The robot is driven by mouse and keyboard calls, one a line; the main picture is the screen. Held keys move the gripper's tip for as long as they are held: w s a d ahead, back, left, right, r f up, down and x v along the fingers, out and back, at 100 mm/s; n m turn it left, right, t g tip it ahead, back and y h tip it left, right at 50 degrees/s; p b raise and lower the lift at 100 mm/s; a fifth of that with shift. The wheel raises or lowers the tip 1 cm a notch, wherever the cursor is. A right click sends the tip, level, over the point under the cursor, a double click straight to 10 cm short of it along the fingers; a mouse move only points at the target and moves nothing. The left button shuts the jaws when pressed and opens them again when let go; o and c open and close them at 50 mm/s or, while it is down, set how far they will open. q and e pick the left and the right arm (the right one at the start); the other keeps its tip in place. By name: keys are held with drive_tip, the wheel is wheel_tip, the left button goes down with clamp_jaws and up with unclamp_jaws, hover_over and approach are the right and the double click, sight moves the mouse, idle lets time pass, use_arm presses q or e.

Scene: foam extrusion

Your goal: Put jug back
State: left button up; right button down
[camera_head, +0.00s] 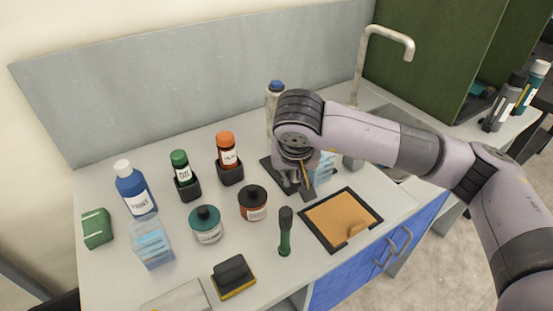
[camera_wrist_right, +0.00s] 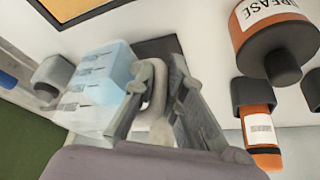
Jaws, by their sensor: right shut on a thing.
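A clear jug (camera_head: 325,168) with pale blue liquid and markings stands at or just above a dark square pad (camera_head: 270,168), partly hidden behind my right gripper (camera_head: 303,184). In the right wrist view the jug (camera_wrist_right: 92,90) is left of my right gripper (camera_wrist_right: 160,88), whose fingers close around its pale handle (camera_wrist_right: 155,100). The dark pad (camera_wrist_right: 160,48) lies behind the handle there. I cannot tell whether the jug's base touches the pad. A second clear container (camera_head: 152,245) with blue liquid stands at the front left. My left gripper is not in view.
An orange board in a black frame (camera_head: 340,217) lies right of a green-handled tool (camera_head: 285,232). A dark-capped brown jar (camera_head: 253,203), a teal jar (camera_head: 206,225) and an orange bottle (camera_head: 228,152) stand left. A sink tap (camera_head: 385,38) rises behind.

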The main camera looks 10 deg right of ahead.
drive_tip(key=shift+w+a+p, duration=0.15)
drive_tip(key=shift+w+a, duration=0.25)
drive_tip(key=shift+w, duration=0.65)
drive_tip(key=shift+w+a+p, duration=0.2)
drive_tip(key=shift+w+a, duration=0.2)
drive_tip(key=shift+w, duration=0.7)
drive_tip(key=shift+w+a+p, duration=0.15)
drive_tip(key=shift+w+a, duration=0.25)
drive_tip(key=shift+w, duration=0.65)
drive_tip(key=shift+w+f, duration=0.1)
drive_tip(key=shift+f, duration=0.45)
drive_tip(key=shift+f+b, duration=0.15)
drive_tip(key=shift+b, duration=0.2)
drive_tip(key=c, duration=1.7)
unclamp_jaws()
drive_tip(key=shift+o, duration=0.2)
